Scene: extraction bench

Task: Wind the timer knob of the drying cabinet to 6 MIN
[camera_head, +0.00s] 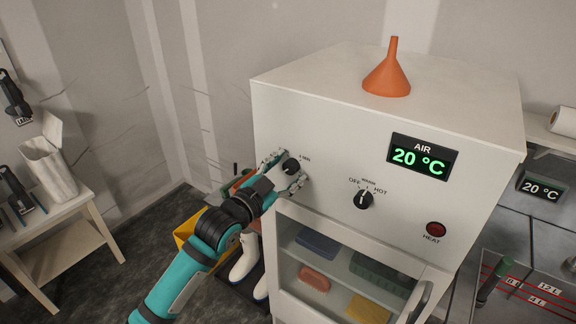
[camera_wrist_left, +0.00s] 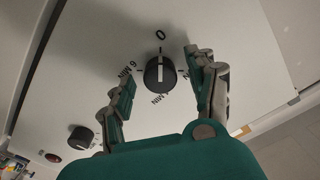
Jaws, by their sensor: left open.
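The drying cabinet (camera_head: 330,120) is a white box. Its black timer knob (camera_head: 291,166) is at the upper left of the front panel, partly covered by my gripper in the head view. In the left wrist view the timer knob (camera_wrist_left: 160,73) shows whole, with a 0 above it and MIN marks around it, 6 MIN at its left. Its white line runs up and down in the picture, in line with the 0. My left gripper (camera_head: 283,171) is open, its fingers on both sides of the knob; contact cannot be told. My right gripper is not in view.
A selector knob (camera_head: 363,200) marked OFF and HOT and a red HEAT button (camera_head: 435,229) are right of the timer. A display (camera_head: 422,157) reads 20 °C. An orange funnel (camera_head: 387,76) stands on top. White boots (camera_head: 244,258) and a yellow container (camera_head: 187,240) are low beside the cabinet.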

